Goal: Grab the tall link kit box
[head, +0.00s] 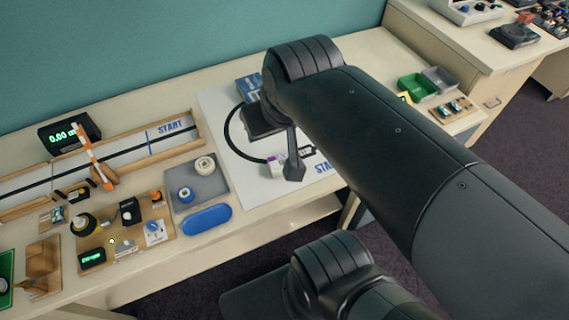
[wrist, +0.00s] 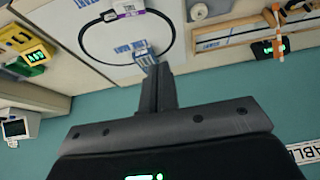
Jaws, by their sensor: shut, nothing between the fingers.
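The blue and white box (head: 247,86), which I take for the tall link kit box, stands at the back of a white mat in the head view, partly hidden behind my arm. In the wrist view the box (wrist: 145,54) shows just beyond my fingertips, its lower part near them. My gripper (wrist: 158,68) is shut with nothing between its fingers. In the head view my gripper (head: 294,174) hangs over the mat in front of the box. Whether the fingers touch the box cannot be told.
The white mat (head: 222,108) carries a black loop track and a small white and purple item (head: 275,167). Left of it are a grey tray (head: 207,185), a blue oval case (head: 207,219) and a wooden track (head: 185,140). A green bin (head: 416,86) stands to the right. The teal wall is close behind.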

